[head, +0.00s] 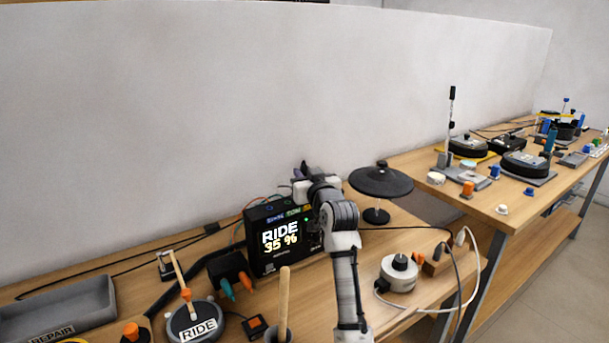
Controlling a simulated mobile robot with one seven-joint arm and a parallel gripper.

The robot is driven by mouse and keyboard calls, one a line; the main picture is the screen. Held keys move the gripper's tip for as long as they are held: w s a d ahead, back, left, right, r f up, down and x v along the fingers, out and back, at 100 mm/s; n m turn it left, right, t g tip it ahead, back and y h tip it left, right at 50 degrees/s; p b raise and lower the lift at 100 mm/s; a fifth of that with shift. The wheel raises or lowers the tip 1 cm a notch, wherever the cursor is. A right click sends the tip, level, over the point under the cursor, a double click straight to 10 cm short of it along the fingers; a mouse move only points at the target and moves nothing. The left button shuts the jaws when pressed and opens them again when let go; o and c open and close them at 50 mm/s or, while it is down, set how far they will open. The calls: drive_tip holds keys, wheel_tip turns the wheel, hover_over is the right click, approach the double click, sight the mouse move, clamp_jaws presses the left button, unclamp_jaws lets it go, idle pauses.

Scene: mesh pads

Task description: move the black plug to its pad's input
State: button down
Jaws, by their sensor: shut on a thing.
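My gripper (304,180) is at the top right rear of the black drum module (260,250), partly turned away from the camera. A small dark piece shows at its tip, in the jaws. It is too small to tell its shape, but it fits the black plug. The module's screen reads "RIDE 35 %" and coloured labels run along its upper edge. A round grey pad marked RIDE (180,326) lies at the front left with a drumstick on it. A black cymbal-like pad (381,180) stands on a short post right of my gripper. The input sockets cannot be made out.
A grey REPAIR tray (60,306) is at the far left. Teal and orange plugs (236,289) are in front of the module. A white round device (399,272) and a wooden block with cables (437,261) are at right. Another bench with pads (525,165) is beyond.

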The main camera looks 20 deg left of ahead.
drive_tip(key=shift+f, duration=0.15)
drive_tip(key=shift+f+b, duration=0.3)
drive_tip(key=shift+f, duration=0.05)
drive_tip(key=shift+f+b, duration=1.15)
drive_tip(key=shift+f, duration=0.5)
drive_tip(key=c, duration=1.3)
unclamp_jaws()
drive_tip(key=shift+o, duration=0.2)
drive_tip(key=b+v, duration=0.3)
drive_tip(key=v, duration=1.1)
drive_tip(key=shift+r, duration=0.15)
